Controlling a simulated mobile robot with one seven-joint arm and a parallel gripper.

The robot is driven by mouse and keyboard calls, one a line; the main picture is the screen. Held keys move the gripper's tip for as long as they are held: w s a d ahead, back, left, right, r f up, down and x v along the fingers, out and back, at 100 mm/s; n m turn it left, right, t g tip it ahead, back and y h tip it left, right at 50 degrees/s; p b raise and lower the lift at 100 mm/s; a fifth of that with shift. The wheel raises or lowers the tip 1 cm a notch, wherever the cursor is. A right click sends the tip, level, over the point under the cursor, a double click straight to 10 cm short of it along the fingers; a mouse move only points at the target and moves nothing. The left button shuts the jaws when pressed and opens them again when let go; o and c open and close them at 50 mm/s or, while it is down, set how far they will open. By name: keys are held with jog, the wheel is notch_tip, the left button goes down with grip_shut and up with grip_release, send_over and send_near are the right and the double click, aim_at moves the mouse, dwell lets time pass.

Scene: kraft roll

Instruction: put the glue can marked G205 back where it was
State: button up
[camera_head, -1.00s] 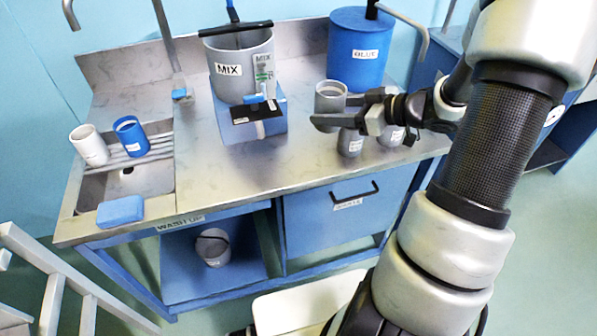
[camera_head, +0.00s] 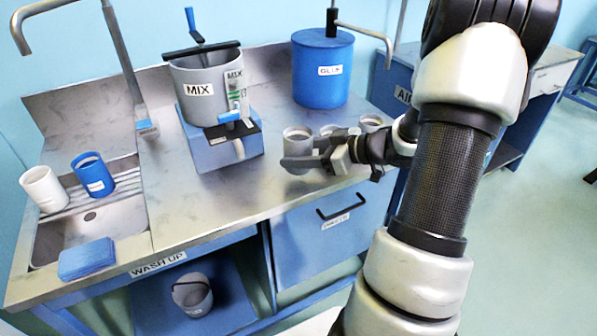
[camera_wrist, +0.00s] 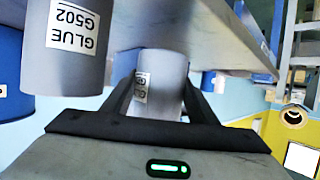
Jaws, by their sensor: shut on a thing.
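My gripper (camera_head: 297,164) is shut on a grey can (camera_head: 298,140), at the left end of a row of grey cans on the steel counter. In the wrist view the held can (camera_wrist: 163,80) sits between the fingers; its white label is partly covered, so its full code cannot be read. I cannot tell whether its base touches the counter. A second grey can (camera_wrist: 65,60) stands close beside it in the wrist view, with an upside-down label that reads GLUE G502. A third can (camera_head: 371,123) stands further right, partly behind my arm.
The MIX pot (camera_head: 200,92) on its blue stand (camera_head: 212,155) is left of the cans. A blue drum (camera_head: 322,75) stands behind. White (camera_head: 45,190) and blue (camera_head: 93,177) cups are by the sink. The counter front, left of the held can, is clear.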

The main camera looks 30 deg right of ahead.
jog(key=shift+f+b, duration=0.65)
jog(key=shift+f, duration=1.35)
jog(key=shift+f, duration=0.1)
jog(key=o, duration=1.2)
jog(key=shift+f, duration=0.1)
jog(key=shift+s+r, duration=0.1)
jog(key=shift+r, duration=0.2)
jog(key=p+v, duration=0.2)
jog(key=v, duration=0.9)
jog(key=shift+s+d+p, duration=0.25)
jog(key=shift+s+p, duration=0.05)
jog(key=shift+p, duration=0.05)
